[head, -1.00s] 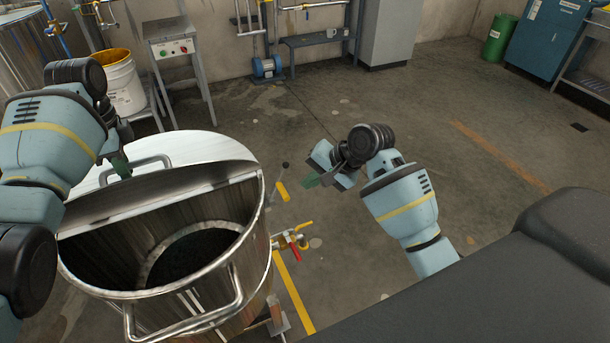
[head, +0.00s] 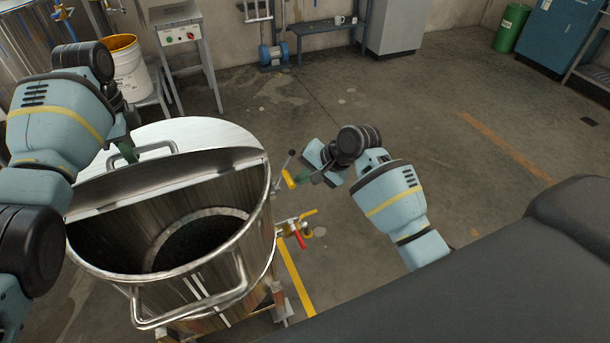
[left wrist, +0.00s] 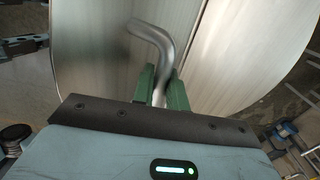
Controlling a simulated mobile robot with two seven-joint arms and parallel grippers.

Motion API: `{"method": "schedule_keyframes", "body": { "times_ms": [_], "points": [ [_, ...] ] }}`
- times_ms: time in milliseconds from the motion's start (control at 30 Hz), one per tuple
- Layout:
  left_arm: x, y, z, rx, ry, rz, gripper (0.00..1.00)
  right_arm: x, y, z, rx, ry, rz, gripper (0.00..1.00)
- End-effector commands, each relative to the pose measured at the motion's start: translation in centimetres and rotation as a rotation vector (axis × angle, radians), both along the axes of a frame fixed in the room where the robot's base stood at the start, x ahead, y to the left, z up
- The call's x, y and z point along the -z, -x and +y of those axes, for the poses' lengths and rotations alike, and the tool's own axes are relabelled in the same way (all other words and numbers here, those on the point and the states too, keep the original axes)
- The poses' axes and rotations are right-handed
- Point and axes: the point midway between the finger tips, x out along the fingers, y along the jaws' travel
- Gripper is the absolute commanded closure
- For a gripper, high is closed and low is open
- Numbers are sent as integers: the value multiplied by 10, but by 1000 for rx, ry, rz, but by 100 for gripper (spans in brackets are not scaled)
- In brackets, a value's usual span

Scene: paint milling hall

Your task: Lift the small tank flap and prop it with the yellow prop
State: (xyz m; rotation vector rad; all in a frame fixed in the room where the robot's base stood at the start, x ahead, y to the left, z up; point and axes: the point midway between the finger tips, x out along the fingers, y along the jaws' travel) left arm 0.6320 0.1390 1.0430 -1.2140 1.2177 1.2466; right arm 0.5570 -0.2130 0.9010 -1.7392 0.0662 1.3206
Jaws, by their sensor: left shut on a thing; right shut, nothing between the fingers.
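The steel tank (head: 225,225) stands at the left of the head view, its near half open to a dark inside. The metal flap (head: 205,132) with a bent bar handle (head: 158,146) is at its far side; its exact tilt is hard to judge. My left gripper (head: 128,152) is shut on the handle; in the left wrist view its green fingers (left wrist: 162,88) clasp the handle bar (left wrist: 155,38). The yellow prop (head: 288,180) stands by the tank's right rim. My right gripper (head: 301,178) is shut and empty, its fingertips close beside the prop; contact cannot be told.
A valve with red and yellow levers (head: 300,232) sticks out from the tank's right side, below the prop. A white bucket (head: 128,70) and a control stand (head: 180,35) are behind the tank. The floor (head: 430,120) to the right is open.

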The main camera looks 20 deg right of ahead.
Motion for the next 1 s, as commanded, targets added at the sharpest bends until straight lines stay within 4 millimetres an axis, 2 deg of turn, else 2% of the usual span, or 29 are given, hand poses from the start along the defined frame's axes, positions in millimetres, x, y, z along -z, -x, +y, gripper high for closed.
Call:
{"method": "schedule_keyframes", "body": {
  "times_ms": [233, 1000],
  "points": [
    [-1, 0, 0, 0, 1, -3, 100, 0, 0, 2, -1, 0, -1, 100],
    [-1, 0, 0, 0, 1, -3, 100, -1, 1, 29, -1, -1, -1, 100]
  ]
}}
